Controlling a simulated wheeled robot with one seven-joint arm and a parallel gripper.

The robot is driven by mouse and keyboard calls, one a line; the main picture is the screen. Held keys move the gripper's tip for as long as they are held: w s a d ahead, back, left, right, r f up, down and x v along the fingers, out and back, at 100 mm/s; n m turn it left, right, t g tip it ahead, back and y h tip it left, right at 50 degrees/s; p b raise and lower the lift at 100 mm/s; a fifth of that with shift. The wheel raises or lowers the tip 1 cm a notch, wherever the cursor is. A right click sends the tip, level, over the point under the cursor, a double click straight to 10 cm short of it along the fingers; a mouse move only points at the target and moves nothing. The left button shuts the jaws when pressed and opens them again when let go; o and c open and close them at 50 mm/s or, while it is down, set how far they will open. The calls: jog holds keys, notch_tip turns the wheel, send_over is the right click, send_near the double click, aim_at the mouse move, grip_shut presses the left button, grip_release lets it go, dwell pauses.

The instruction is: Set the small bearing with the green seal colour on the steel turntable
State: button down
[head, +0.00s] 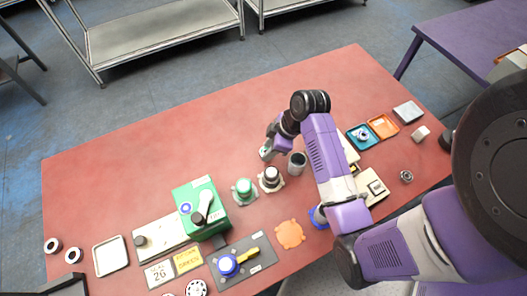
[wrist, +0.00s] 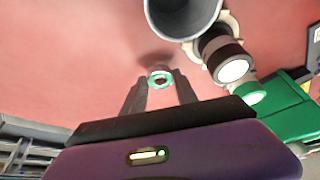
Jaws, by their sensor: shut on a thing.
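My gripper (wrist: 160,82) is shut on the small bearing with a green seal (wrist: 161,79), held between the fingertips. In the head view my gripper (head: 266,152) hangs over the table's middle, beside a dark grey cup (head: 297,164). Just in front of it stands a round dark stand with a pale top (head: 270,176) on a beige base; it also shows in the wrist view (wrist: 222,55). It may be the steel turntable, but I cannot tell for sure.
The red table (head: 130,170) is clear at the back left. A green box (head: 200,207), a blue round piece (head: 228,265), an orange plate (head: 290,234) and a yellow sign (head: 188,259) crowd the front. Blue (head: 361,137) and orange (head: 383,126) trays lie right of my arm.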

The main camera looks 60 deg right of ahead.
jog(key=shift+f, duration=0.6)
jog(key=shift+f, duration=0.2)
jog(key=c, duration=0.9)
grip_release()
jog(key=shift+c, duration=0.2)
